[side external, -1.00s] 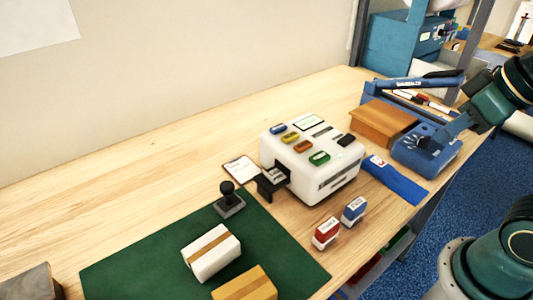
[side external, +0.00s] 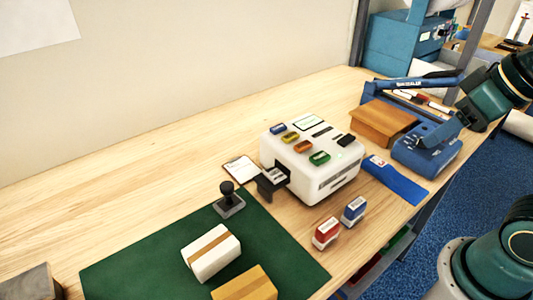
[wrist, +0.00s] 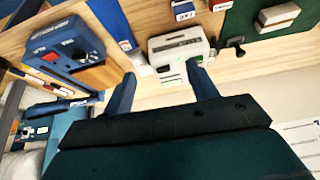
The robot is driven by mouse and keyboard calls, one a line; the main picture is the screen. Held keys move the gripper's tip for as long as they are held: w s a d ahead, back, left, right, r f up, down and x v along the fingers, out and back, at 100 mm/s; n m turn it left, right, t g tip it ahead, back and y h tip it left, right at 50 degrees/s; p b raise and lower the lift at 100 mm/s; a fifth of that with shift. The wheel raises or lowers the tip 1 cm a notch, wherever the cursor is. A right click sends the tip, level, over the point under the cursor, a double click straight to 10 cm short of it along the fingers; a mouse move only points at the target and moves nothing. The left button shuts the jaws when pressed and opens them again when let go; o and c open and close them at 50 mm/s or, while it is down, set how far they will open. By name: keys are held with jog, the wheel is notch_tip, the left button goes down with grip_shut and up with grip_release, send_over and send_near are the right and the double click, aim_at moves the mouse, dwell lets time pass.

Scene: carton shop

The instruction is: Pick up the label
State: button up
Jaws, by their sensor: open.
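A white printer-like machine (side external: 312,165) with coloured buttons stands mid-bench. A small white label (side external: 273,175) appears to lie at the black holder on its left side. The machine also shows in the wrist view (wrist: 180,47), but I cannot make out the label there. My gripper (side external: 463,119) is at the right, by the blue tape device and far from the label. In the wrist view its two fingers (wrist: 161,69) are apart with nothing between them.
A blue tape device (side external: 426,148), a brown box (side external: 384,123) and a blue strip (side external: 396,181) lie to the right. A red stamp (side external: 326,233) and a blue stamp (side external: 354,210) stand in front. A black-handled stamp (side external: 229,199) and cartons are on the green mat (side external: 140,268).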

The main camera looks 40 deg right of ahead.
jog(key=w+a+r+m+g, duration=0.2)
jog(key=w+a+r+m, duration=0.1)
jog(key=w+m, duration=0.3)
jog(key=m+g, duration=0.4)
jog(key=m, duration=0.8)
send_over(268, 180)
notch_tip(268, 180, down, 8)
jog(key=shift+d+f, duration=0.1)
jog(key=shift+f, duration=4)
jog(key=shift+f, duration=2.6)
jog(key=c, duration=0.9)
